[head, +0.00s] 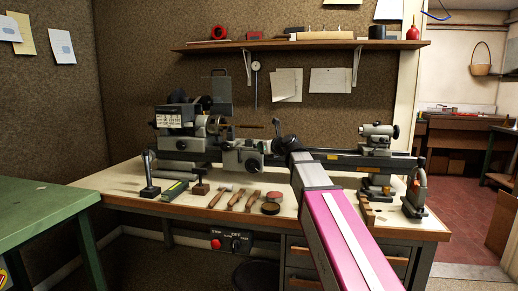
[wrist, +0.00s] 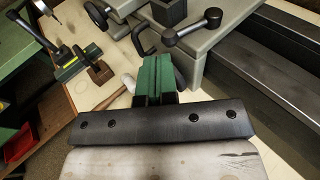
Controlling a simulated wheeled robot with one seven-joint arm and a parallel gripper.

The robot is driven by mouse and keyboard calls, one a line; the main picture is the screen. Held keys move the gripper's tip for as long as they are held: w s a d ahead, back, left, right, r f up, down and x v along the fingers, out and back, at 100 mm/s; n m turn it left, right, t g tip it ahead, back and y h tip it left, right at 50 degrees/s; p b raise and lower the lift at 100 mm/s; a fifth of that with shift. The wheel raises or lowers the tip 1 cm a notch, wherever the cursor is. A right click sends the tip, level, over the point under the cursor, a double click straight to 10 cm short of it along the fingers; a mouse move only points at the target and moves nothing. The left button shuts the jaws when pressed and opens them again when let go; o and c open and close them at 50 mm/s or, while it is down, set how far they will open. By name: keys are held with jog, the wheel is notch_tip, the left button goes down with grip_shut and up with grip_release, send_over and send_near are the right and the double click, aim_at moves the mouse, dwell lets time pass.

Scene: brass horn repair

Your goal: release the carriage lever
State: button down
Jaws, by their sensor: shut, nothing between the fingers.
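A small lathe (head: 190,145) stands on the workbench, with its carriage (head: 243,158) near the middle of the bed. In the wrist view, a dark lever with rounded ends (wrist: 190,27) lies across the top of a grey carriage casting (wrist: 228,38). A bent black handle (wrist: 144,38) stands to its left. I cannot tell for sure which of these is the carriage lever. My gripper's green fingers (wrist: 156,72) are closed together and empty, below and left of the lever in the picture. In the head view my arm hides part of the bed and the fingertips are not clear.
The lathe bed (wrist: 265,75) runs to the right. Several hand tools (head: 236,199) and a round tin (head: 270,208) lie in front of the lathe. A green table (head: 40,208) is farther left.

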jog(key=s+a+v, duration=0.1)
jog(key=v, duration=0.9)
jog(key=shift+s, duration=0.45)
jog(key=shift+r, duration=0.15)
